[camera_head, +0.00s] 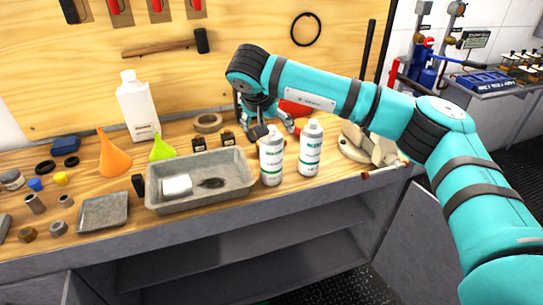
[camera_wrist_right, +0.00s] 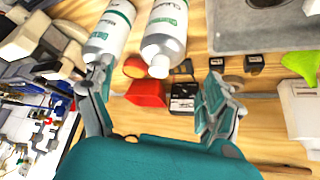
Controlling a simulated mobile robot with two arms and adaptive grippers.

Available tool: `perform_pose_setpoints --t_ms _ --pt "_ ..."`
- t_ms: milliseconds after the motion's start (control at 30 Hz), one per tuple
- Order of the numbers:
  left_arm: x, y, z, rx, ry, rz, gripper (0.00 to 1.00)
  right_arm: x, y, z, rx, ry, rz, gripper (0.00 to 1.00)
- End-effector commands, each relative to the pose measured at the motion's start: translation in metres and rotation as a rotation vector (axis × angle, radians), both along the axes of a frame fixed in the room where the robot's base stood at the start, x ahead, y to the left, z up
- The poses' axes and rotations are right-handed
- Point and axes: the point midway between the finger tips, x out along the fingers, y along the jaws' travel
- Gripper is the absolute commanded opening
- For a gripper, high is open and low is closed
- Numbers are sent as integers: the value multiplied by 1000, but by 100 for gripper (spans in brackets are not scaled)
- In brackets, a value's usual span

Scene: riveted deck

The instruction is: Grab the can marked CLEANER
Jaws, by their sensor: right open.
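Two white cans with green label bands stand upright, side by side, near the bench's front edge: a left can (camera_head: 271,158) and a right can (camera_head: 311,148). In the wrist view the left can (camera_wrist_right: 165,38) is nearer the middle, and the right can (camera_wrist_right: 108,32) is at upper left. The label words are too small or cut off to say surely which reads CLEANER. My right gripper (camera_head: 277,122) is behind the cans. In the wrist view it is open and empty (camera_wrist_right: 158,88), its fingers apart and short of the left can. My left gripper is not in view.
A grey tray (camera_head: 233,190) with a white block stands left of the cans. A red object (camera_wrist_right: 147,93) and small dark boxes (camera_wrist_right: 184,95) lie behind the cans. A vise-like beige tool (camera_head: 362,145) stands to the right. Funnels (camera_head: 114,155) and a white bottle (camera_head: 138,108) are at left.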

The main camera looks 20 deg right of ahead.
Motion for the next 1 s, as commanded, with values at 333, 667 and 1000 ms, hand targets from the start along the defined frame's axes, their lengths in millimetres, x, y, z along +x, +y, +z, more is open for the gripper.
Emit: perform_pose_setpoints --t_ms 333,667,1000 --pt "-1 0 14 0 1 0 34 13 -9 -29 0 6 -2 87" --pt "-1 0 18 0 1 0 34 25 -16 -53 1 1 1 87" --pt "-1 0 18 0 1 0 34 24 -16 -53 1 1 1 60"
